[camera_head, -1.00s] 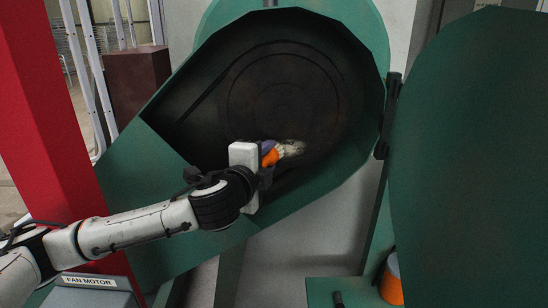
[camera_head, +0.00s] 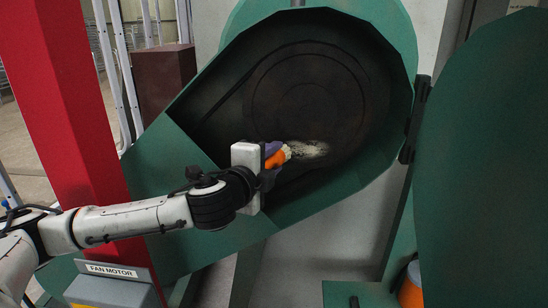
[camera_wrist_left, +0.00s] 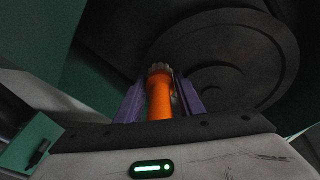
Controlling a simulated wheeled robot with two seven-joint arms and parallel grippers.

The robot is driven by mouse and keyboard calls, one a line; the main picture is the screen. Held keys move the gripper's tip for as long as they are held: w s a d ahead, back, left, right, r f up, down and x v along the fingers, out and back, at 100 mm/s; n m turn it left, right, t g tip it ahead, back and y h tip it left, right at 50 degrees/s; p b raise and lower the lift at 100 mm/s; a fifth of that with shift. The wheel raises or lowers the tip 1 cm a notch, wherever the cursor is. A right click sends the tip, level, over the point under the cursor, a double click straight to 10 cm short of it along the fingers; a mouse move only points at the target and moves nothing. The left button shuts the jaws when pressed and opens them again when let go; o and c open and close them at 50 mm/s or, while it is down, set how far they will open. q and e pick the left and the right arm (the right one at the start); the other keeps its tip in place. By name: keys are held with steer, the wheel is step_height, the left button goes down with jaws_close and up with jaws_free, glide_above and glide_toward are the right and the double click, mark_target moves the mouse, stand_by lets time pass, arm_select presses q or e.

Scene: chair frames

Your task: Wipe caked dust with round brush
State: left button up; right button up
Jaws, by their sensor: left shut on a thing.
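My left gripper (camera_head: 268,158) is shut on the orange handle of the round brush (camera_head: 277,158), inside the lower left of the open green housing. The brush's pale bristles point right, toward a patch of pale caked dust (camera_head: 312,149) on the dark round wheel (camera_head: 325,105). I cannot tell whether the bristles touch the wheel. In the left wrist view, the orange handle (camera_wrist_left: 159,97) stands between the purple fingers, with the bristle tip beyond it and the wheel behind. The dust is not clear there. My right gripper is out of view.
The green housing's rim (camera_head: 408,60) surrounds the wheel. An open green cover (camera_head: 480,150) stands at the right. A red post (camera_head: 65,100) and a box marked FAN MOTOR (camera_head: 112,285) are at the left. An orange object (camera_head: 411,290) sits at lower right.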

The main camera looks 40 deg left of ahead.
arm_select(q)
steer(key=shift+s+d, duration=0.45)
steer(key=shift+s, duration=0.3)
steer(key=shift+s+d, duration=0.4)
steer(key=shift+s, duration=0.3)
steer(key=shift+s+d, duration=0.45)
steer(key=shift+s, duration=0.3)
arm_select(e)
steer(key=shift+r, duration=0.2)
arm_select(q)
steer(key=shift+s+d, duration=0.4)
steer(key=shift+s, duration=0.25)
steer(key=shift+s+d, duration=0.4)
steer(key=shift+s, duration=0.2)
steer(key=shift+w+a+p, duration=0.3)
steer(key=shift+w+a, duration=0.4)
steer(key=shift+w, duration=0.4)
steer(key=shift+w+a+p, duration=0.25)
steer(key=shift+w+a, duration=0.5)
steer(key=shift+w, duration=0.35)
steer(key=shift+w+a+p, duration=0.3)
steer(key=shift+w+a, duration=0.4)
steer(key=shift+w, duration=0.4)
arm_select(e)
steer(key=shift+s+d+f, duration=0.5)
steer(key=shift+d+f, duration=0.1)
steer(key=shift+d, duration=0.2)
